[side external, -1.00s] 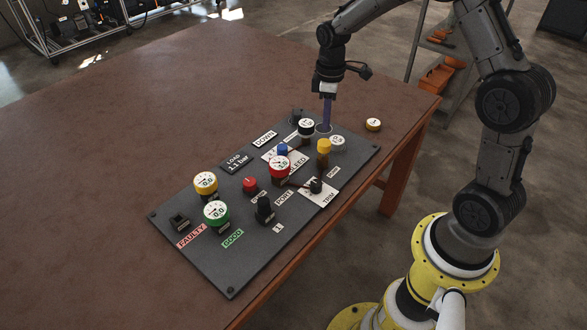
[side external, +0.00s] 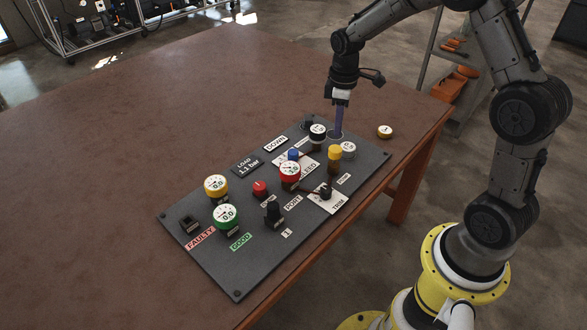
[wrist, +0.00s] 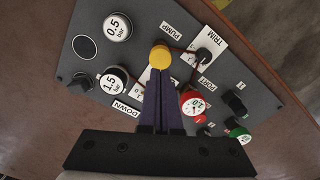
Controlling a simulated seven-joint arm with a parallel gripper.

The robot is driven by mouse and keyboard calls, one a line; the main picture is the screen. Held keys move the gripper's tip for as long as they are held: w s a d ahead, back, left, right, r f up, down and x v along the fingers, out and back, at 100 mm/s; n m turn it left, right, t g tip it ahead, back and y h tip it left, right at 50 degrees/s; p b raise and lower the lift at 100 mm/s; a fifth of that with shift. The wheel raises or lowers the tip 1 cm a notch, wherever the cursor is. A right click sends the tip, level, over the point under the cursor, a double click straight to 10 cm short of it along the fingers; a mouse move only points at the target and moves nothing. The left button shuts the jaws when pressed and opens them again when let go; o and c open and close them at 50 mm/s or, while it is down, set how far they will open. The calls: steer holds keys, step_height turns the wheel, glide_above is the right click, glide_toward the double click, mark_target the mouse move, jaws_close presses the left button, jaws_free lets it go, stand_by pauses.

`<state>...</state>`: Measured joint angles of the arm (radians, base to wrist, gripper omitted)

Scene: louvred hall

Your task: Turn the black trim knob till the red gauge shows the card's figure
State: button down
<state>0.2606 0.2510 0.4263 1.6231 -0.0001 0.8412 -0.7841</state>
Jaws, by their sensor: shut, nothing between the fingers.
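The black trim knob (side external: 325,192) stands on a white TRIM plate at the panel's near right side; it also shows in the wrist view (wrist: 203,55). The red gauge (side external: 289,169) is left of it and appears to read 1.0 in the wrist view (wrist: 193,103). My gripper (side external: 336,134) points down over the panel's far right end, away from the trim knob. Its fingers are shut and empty; in the wrist view (wrist: 161,78) their tips overlap the yellow knob's lower edge.
Green (side external: 226,215) and yellow (side external: 215,185) gauges stand left. The table's left is clear.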

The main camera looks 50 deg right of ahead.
steer(key=c, duration=1.5)
jaws_free()
steer(key=shift+c, duration=0.2)
steer(key=shift+o, duration=1.3)
steer(key=o, duration=0.5)
steer(key=shift+w+n, duration=0.1)
steer(key=shift+n, duration=1)
steer(key=shift+c, duration=0.2)
steer(key=shift+o, duration=1.3)
steer(key=shift+f+n, duration=0.25)
steer(key=shift+n, duration=0.85)
steer(key=shift+o, duration=0.4)
steer(key=shift+s+a+f+n, duration=0.1)
steer(key=shift+n, duration=0.45)
steer(key=shift+s+a+f+n, duration=0.1)
steer(key=shift+n, duration=0.45)
steer(key=s+a+f+n, duration=0.2)
steer(key=a+n, duration=0.2)
steer(key=n, duration=1)
glide_toward(326, 189)
steer(key=shift+f, duration=4.85)
